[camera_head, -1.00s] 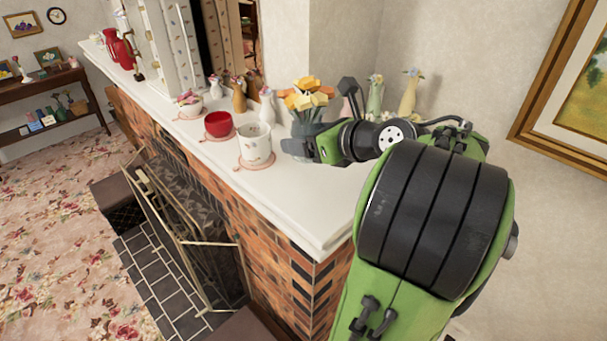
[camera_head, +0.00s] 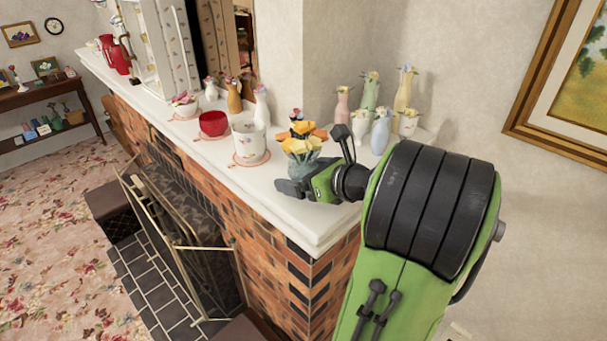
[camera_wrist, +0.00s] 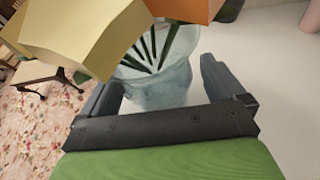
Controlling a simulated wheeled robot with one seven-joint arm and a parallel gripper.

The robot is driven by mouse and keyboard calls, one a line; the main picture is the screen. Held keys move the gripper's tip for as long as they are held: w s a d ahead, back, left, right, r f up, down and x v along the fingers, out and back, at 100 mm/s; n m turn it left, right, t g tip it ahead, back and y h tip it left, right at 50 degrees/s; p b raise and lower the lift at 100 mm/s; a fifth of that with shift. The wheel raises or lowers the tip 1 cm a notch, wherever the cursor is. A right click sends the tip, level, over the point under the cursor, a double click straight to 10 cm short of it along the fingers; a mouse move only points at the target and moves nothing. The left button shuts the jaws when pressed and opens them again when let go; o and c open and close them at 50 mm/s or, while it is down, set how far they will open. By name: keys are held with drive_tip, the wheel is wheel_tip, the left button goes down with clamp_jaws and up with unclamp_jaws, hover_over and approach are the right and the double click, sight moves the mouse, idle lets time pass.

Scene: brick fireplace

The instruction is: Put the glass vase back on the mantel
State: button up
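The glass vase (camera_head: 297,168) is pale blue and clear, with orange and yellow flowers (camera_head: 303,142). It is at the front right part of the white mantel (camera_head: 318,222), upright or nearly so. I cannot tell whether its base touches the mantel. My gripper (camera_head: 298,187) is low at the vase, reaching in from the right. In the wrist view the vase (camera_wrist: 158,85) stands between my two fingers (camera_wrist: 160,82), one on each side. It appears held. Flower heads cover part of its rim, and its base is hidden behind my gripper.
A white mug (camera_head: 248,140) on a coaster and a red cup (camera_head: 213,123) stand left of the vase. Several bud vases (camera_head: 382,130) fill the back right corner. The mantel's front right corner is bare. A fireplace screen (camera_head: 175,235) stands below.

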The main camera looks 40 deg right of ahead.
drive_tip(key=shift+s+a+r, duration=0.1)
drive_tip(key=shift+r, duration=0.15)
drive_tip(key=p+v, duration=0.4)
drive_tip(key=v, duration=0.7)
drive_tip(key=shift+s+r, duration=0.25)
drive_tip(key=shift+s, duration=0.05)
drive_tip(key=shift+s+f, duration=0.1)
drive_tip(key=shift+s, duration=0.05)
drive_tip(key=shift+f, duration=0.1)
